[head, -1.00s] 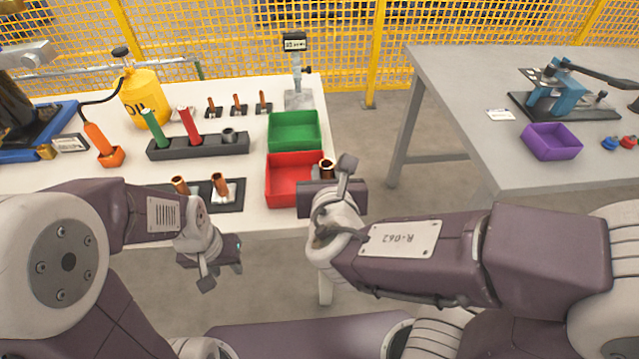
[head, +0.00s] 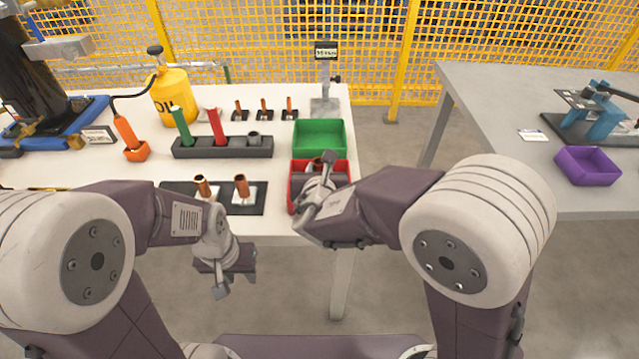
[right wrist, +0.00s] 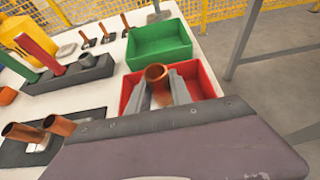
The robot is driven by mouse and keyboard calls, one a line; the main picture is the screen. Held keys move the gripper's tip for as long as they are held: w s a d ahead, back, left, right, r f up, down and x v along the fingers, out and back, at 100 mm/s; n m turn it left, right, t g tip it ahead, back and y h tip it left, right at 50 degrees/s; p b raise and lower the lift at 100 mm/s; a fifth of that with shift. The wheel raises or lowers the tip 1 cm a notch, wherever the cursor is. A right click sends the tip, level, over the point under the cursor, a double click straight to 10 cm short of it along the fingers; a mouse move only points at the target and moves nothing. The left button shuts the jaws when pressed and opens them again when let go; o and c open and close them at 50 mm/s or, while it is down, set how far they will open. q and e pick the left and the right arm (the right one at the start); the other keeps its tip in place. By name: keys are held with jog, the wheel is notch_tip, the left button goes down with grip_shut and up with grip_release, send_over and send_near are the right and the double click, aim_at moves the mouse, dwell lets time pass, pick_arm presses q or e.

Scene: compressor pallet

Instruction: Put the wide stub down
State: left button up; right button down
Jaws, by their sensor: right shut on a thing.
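The wide stub, a short copper tube (right wrist: 157,73), is between the fingers of my right gripper (right wrist: 159,86) in the right wrist view. It is held upright over the red bin (right wrist: 205,80); whether it touches the bin floor cannot be told. In the head view my right gripper (head: 318,172) is inside the outline of the red bin (head: 347,172) and mostly hides the stub. My left gripper (head: 228,270) hangs in front of the table edge, apart from the objects; its finger gap is unclear.
A green bin (head: 320,138) stands directly behind the red bin. Two copper stubs (head: 201,187) (head: 242,187) stand on a dark mat (head: 250,208) to the left. A dark rack (head: 220,148) holds green and red tubes. A scale-like stand (head: 325,90) is at the back.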

notch_tip(320, 180, down, 4)
jog(key=shift+f+b, duration=0.1)
jog(key=shift+b, duration=1.1)
jog(key=shift+r, duration=0.2)
jog(key=shift+f, duration=0.15)
jog(key=c, duration=1.2)
grip_release()
jog(key=shift+o, duration=0.2)
